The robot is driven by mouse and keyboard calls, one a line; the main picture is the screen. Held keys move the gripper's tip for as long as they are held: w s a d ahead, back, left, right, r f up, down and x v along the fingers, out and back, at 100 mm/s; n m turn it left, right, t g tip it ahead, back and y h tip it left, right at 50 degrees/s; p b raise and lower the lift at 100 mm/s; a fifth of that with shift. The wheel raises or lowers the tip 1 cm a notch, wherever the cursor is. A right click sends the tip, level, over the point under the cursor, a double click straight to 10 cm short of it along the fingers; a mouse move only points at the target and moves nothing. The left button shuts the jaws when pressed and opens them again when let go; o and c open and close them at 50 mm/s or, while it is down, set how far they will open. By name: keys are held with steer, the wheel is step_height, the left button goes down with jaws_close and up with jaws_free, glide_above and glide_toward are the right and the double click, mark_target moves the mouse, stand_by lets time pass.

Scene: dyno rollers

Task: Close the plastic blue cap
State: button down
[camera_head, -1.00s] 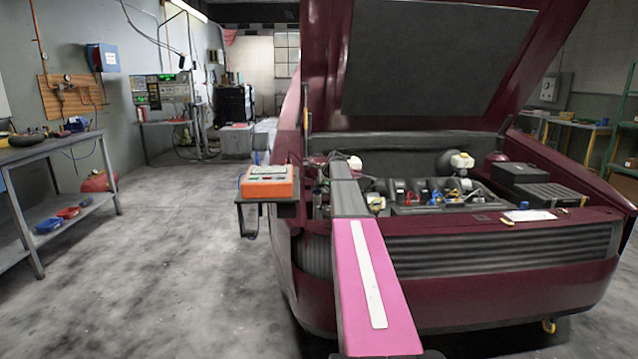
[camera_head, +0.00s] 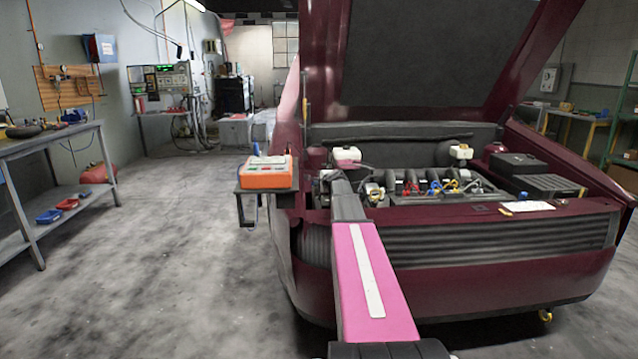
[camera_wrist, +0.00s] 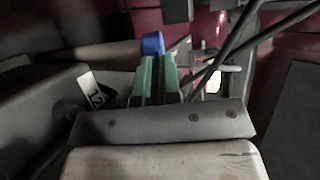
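The blue cap (camera_wrist: 153,43) shows in the wrist view, just beyond the tip of my left green finger; I cannot tell whether they touch. It looks raised, with its round side facing me. My gripper (camera_wrist: 159,62) has its two green fingers close together with only a narrow dark strip between them, and nothing is seen held. In the head view my pink arm reaches over the front of the car (camera_head: 500,285) into the left side of the engine bay. There the gripper and the blue cap are not clear.
The maroon hood (camera_head: 430,60) stands open above the bay. In the wrist view, dark hoses (camera_wrist: 228,45) run close to the right of my fingers, and a black box with a label (camera_wrist: 95,90) is on the left. An orange device (camera_head: 266,172) sits on a side shelf.

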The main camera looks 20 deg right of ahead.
stand_by(0.3)
steer(key=c, duration=1.3)
jaws_free()
steer(key=shift+s, duration=0.1)
steer(key=v, duration=1)
steer(key=shift+s, duration=0.35)
